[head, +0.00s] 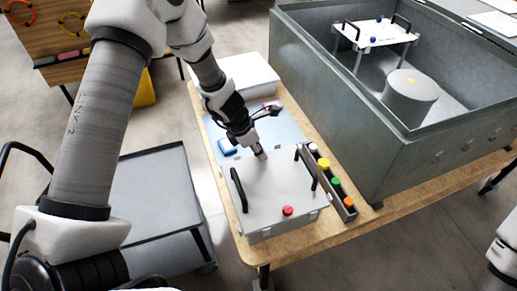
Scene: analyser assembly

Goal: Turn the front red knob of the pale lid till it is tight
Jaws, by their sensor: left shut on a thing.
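The pale lid (262,193) lies on a box on the wooden table, with a black handle on its left and right sides. A red knob (287,210) stands on the lid near its near edge, with no gripper on it. My left gripper (260,154) points down at the far edge of the lid, well apart from that red knob. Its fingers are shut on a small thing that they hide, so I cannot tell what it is. My right gripper is out of view; only part of my right arm shows at the lower right.
A rack with white, yellow, green and orange caps (336,185) stands right of the lid. A large grey open tank (330,110) fills the back right. A blue mat (283,127), a blue block (227,147) and a white box (245,74) lie behind. A grey cart (150,200) stands left.

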